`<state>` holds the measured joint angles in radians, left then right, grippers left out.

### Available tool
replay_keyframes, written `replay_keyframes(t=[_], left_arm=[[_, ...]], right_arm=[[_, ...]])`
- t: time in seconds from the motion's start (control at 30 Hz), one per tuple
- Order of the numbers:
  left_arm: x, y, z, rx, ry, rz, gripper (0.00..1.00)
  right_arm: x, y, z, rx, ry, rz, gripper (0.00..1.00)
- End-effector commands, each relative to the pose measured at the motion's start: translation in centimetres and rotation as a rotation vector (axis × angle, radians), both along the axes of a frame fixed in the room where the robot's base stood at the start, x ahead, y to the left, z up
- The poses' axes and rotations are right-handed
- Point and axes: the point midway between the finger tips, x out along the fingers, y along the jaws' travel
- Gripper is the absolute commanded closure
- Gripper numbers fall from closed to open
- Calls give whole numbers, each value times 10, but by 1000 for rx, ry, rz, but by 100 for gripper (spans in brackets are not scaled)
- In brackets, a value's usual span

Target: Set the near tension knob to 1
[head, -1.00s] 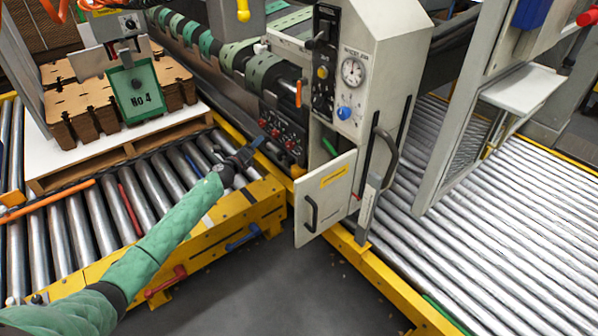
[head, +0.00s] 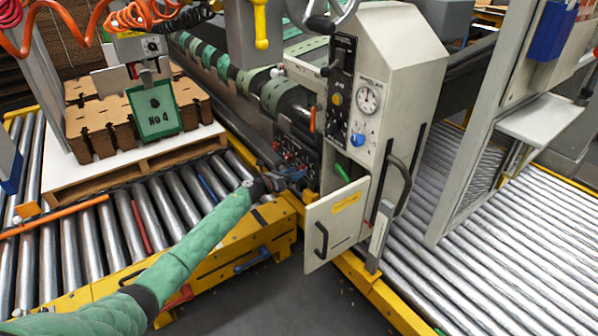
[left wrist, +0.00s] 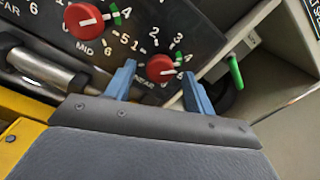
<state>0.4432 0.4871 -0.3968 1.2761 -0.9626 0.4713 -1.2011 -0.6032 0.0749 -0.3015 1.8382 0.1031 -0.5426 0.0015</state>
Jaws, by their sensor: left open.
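The dark control panel (head: 290,156) with red knobs is low on the machine's front. In the left wrist view, the near tension knob (left wrist: 160,68) is red, with a number scale around it and the label NEAR partly hidden below. A light mark on the knob faces right, near the higher numbers; the exact setting is hard to read. My left gripper (left wrist: 158,88) is open, its blue fingers on either side of this knob; contact cannot be told. In the head view, my left gripper (head: 272,183) is at the panel. My right gripper is not in view.
The red MID knob (left wrist: 82,20) is up and left of the near knob. A metal cylinder (left wrist: 45,68) lies left of the fingers. A green handle (left wrist: 236,72) is to the right. An open cabinet door (head: 335,222) stands right of my left arm, above the yellow frame.

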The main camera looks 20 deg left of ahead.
Motion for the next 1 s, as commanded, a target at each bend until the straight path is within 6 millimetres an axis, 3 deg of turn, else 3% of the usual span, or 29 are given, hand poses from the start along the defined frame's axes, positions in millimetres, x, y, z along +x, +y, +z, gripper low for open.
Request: replay_keyframes(t=[0.2,0.5,0.53,0.77,1.0], left_arm=[[14,-11,0,-1,0,1,46],[16,-12,0,-1,1,1,46],[16,-12,0,-1,1,1,48],[16,-12,0,-1,1,1,90],[16,-12,1,-15,11,1,90]], right_arm=[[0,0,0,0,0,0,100],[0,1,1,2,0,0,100],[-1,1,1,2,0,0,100],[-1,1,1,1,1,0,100],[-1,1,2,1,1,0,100]])
